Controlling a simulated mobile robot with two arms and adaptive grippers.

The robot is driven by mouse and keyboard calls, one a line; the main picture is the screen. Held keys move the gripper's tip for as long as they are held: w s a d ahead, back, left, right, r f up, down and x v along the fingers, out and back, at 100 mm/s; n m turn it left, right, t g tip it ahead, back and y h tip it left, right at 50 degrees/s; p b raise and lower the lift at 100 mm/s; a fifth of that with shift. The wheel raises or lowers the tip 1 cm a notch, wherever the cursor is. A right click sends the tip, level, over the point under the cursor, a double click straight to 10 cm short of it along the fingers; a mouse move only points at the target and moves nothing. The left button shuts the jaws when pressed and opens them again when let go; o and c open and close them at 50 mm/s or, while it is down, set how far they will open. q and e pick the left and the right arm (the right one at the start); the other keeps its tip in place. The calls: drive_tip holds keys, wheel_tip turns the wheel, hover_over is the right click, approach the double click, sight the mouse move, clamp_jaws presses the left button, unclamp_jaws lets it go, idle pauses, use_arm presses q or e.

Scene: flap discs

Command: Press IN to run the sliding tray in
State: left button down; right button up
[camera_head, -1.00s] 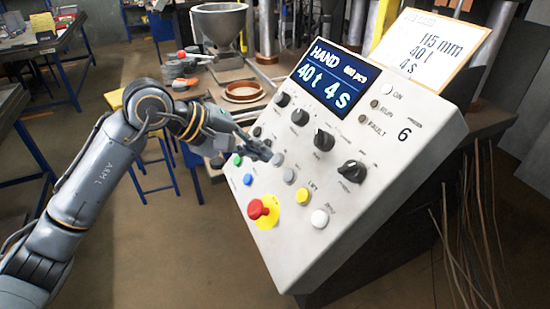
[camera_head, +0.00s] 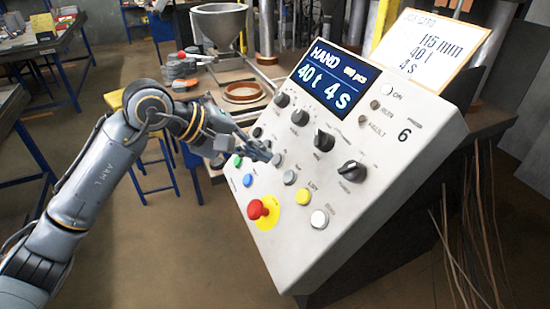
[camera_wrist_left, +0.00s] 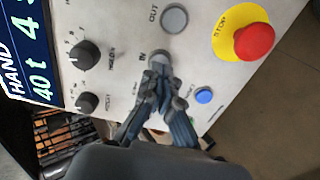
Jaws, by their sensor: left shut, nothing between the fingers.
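The grey IN button (camera_head: 277,159) is on the sloped control panel (camera_head: 375,220). In the left wrist view the IN button (camera_wrist_left: 160,58) shows just beyond my fingertips, its label beside it. My left gripper (camera_head: 266,154) is shut and empty, its tips right by the IN button; it also shows in the left wrist view (camera_wrist_left: 161,80). I cannot tell whether the tips touch the button. The grey OUT button (camera_head: 290,176) is beside IN. I cannot make out the sliding tray for sure. My right gripper is not in view.
The red stop button (camera_head: 258,209) on its yellow plate, a yellow button (camera_head: 303,197) and a blue button (camera_head: 248,180) are close by. Black knobs (camera_head: 324,140) sit above. The display (camera_head: 335,77) reads HAND, 40 t, 4 s. A brown dish (camera_head: 243,91) stands behind.

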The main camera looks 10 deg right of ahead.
use_arm(q)
drive_tip(key=shift+b+x, duration=0.8)
drive_tip(key=shift+x, duration=0.2)
drive_tip(key=shift+f+b, duration=0.1)
drive_tip(key=shift+b, duration=0.45)
idle(0.7)
idle(0.3)
drive_tip(key=v, duration=0.8)
idle(0.5)
drive_tip(key=shift+d, duration=0.1)
